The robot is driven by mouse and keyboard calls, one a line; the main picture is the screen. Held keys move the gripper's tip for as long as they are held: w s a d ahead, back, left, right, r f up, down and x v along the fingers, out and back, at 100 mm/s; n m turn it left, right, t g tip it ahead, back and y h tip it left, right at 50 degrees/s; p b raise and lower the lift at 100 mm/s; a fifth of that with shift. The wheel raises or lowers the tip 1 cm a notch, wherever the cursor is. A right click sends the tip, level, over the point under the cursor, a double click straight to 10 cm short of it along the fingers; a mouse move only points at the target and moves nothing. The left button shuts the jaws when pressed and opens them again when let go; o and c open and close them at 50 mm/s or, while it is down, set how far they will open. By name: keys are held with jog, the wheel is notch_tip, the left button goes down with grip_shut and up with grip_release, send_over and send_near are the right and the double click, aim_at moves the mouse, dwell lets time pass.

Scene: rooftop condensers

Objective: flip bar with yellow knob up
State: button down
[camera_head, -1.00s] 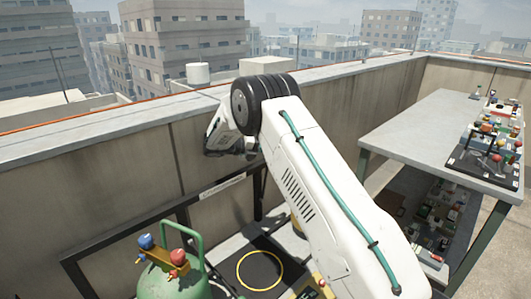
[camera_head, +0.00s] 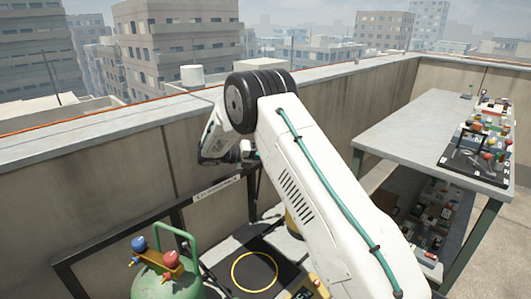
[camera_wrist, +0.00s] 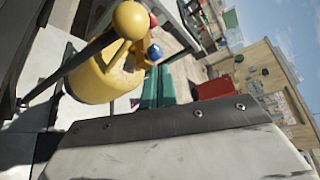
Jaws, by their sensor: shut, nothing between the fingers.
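The yellow knob (camera_wrist: 131,20) is a round ball at the top of the wrist view. It sits on the end of a thin dark bar (camera_wrist: 72,65) that slants down to the left, in front of a yellow rounded body (camera_wrist: 98,84). In the head view I cannot pick out the knob; my arm covers that area. My gripper (camera_head: 222,156) is at the bent-down end of my arm, by the parapet wall. Its fingers are small and partly hidden there, and it appears shut and empty. I see no contact between gripper and knob.
A green tank (camera_head: 167,286) with blue and red knobs stands at lower left. A black frame (camera_head: 92,257) runs along the wall. A yellow ring (camera_head: 236,276) marks a dark mat. A cluttered grey table (camera_head: 400,130) stands right. A grey bolted plate (camera_wrist: 180,150) fills the lower wrist view.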

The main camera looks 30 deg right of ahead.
jog(key=f+v, duration=0.1)
jog(key=v, duration=0.8)
jog(key=shift+a, duration=0.2)
jog(key=shift+w, duration=0.15)
jog(key=s+a+f+m+g+y, duration=0.1)
jog(key=s+f+m+y, duration=0.25)
jog(key=s+m, duration=0.55)
jog(key=s+a+r+m+t+y, duration=0.1)
jog(key=s+r+m, duration=0.5)
jog(key=s, duration=0.7)
jog(key=s+a+r+m+t+y, duration=0.2)
jog(key=s+r+m+y, duration=0.4)
jog(key=s, duration=0.8)
jog(key=s+a+r+m+t+y, duration=0.2)
jog(key=s+r+m+y, duration=0.2)
jog(key=s, duration=1)
jog(key=shift+a+r+m, duration=0.3)
jog(key=shift+r+m, duration=0.75)
jog(key=shift+m, duration=0.85)
